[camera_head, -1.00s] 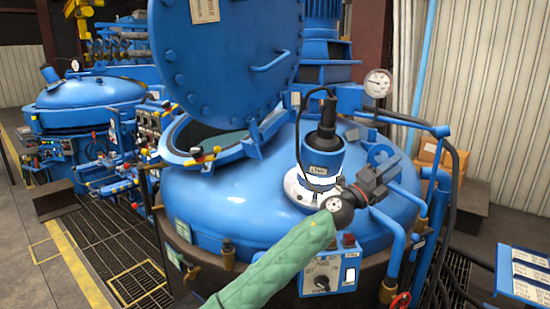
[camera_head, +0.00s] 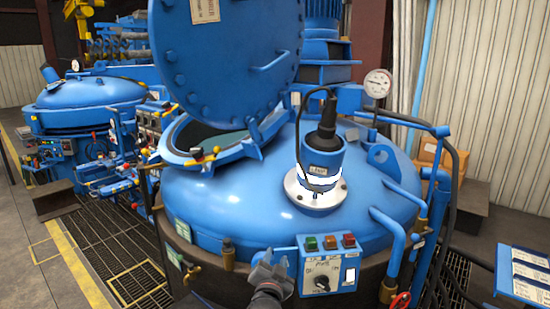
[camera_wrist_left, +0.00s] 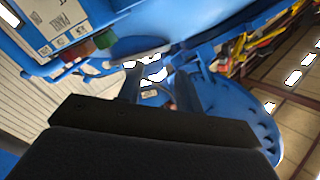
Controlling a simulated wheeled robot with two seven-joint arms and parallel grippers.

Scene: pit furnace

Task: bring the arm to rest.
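My left gripper (camera_head: 270,268) shows low in the middle of the head view, in front of the furnace's lower side and just left of the control box (camera_head: 327,266). The green sleeve of the arm is out of view there. In the left wrist view the two dark fingers (camera_wrist_left: 158,88) stand apart with nothing held between them. The blue furnace (camera_head: 245,215) has its round lid (camera_head: 225,60) raised. A blue lamp (camera_head: 321,160) with a black cable stands upright on its top. My right gripper is not in view.
The control box has green, orange and red buttons and a dial. Blue pipes (camera_head: 392,245) and a red handwheel (camera_head: 400,300) are to its right. A pressure gauge (camera_head: 378,83) stands behind.

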